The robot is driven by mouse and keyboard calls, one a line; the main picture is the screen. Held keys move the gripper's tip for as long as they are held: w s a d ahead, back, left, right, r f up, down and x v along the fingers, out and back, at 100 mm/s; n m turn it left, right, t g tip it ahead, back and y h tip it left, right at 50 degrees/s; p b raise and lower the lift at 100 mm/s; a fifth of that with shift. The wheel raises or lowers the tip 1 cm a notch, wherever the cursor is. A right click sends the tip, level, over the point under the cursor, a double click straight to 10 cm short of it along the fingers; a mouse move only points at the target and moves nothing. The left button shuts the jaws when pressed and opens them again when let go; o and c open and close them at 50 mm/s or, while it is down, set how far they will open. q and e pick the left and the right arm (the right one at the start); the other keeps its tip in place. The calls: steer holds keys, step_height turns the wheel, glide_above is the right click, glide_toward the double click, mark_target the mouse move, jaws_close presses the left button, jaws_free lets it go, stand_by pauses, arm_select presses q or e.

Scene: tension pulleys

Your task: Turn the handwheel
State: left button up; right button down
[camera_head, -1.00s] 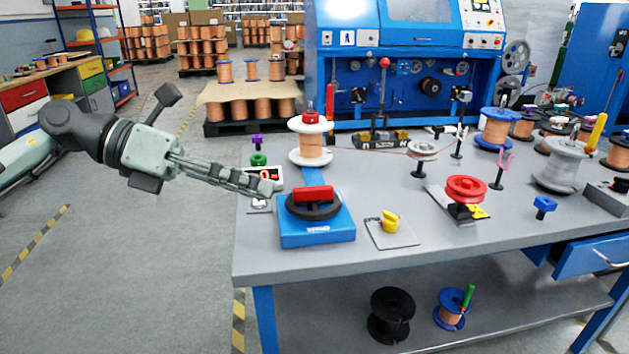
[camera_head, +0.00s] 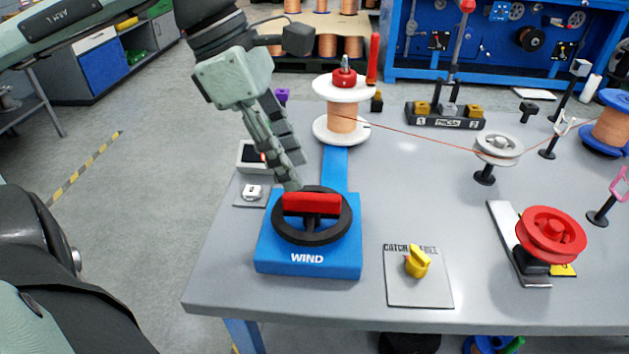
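The handwheel (camera_head: 333,235) is a black ring with a red bar grip (camera_head: 311,203) across it. It sits on a blue block (camera_head: 309,264) marked WIND, near the table's front left. My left gripper (camera_head: 294,184) comes down from the upper left, with its fingertips at the left end of the red grip. The fingers look close together, and I cannot tell whether they touch the grip or how far they are parted. My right gripper does not show.
A copper wire spool (camera_head: 343,118) with white flanges stands behind the handwheel. A yellow knob (camera_head: 417,261) on a plate and a red pulley (camera_head: 551,235) lie to the right. A thin wire runs from the spool to a white pulley (camera_head: 499,149). The grey table (camera_head: 420,200) is clear between them.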

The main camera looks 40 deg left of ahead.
mark_target(309, 195)
arm_select(q)
steer(key=x, duration=0.5)
steer(key=shift+w+d+f, duration=0.1)
steer(key=shift+d+f, duration=0.05)
steer(key=shift+f, duration=0.25)
steer(key=shift+c, duration=0.3)
jaws_close()
